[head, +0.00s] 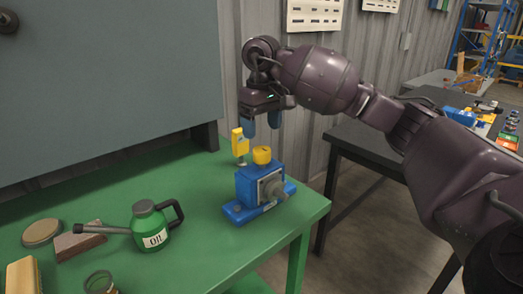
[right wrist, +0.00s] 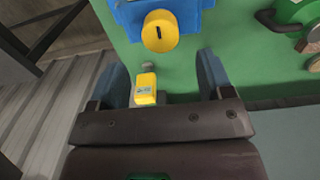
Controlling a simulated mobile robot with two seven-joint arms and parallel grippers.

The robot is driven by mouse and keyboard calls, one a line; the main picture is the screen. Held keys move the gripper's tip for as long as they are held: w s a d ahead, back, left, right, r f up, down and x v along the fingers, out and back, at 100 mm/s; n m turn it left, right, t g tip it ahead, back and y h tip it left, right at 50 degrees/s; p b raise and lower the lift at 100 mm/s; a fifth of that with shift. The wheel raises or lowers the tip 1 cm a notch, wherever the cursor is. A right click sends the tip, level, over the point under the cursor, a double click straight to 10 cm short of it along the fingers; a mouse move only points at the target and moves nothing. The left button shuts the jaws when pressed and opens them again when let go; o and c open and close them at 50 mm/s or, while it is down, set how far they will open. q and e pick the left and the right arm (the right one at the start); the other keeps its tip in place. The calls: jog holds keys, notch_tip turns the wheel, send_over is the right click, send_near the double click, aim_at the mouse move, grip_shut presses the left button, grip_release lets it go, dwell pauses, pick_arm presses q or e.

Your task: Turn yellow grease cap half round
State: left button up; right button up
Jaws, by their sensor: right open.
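The yellow grease cap (head: 262,155) sits on top of the blue bearing block (head: 247,187) near the right end of the green table. In the right wrist view the cap (right wrist: 160,31) is round with a dark slot running up and down the picture. My right gripper (head: 261,121) is open and empty, fingers pointing down, above the cap and apart from it. In the right wrist view the cap lies beyond the fingertips (right wrist: 162,62), toward the top edge. My left gripper is not in view.
A yellow upright piece (head: 239,142) stands just behind the block; it appears between my fingers in the right wrist view (right wrist: 146,88). A green oil can (head: 150,227) stands left of the block on the green table (head: 215,255). A grey panel (head: 100,80) rises behind.

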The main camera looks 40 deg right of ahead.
aim_at(262, 148)
notch_tip(262, 148, down, 7)
jog(key=shift+r, duration=0.1)
dwell(0.4)
jog(key=c, duration=0.9)
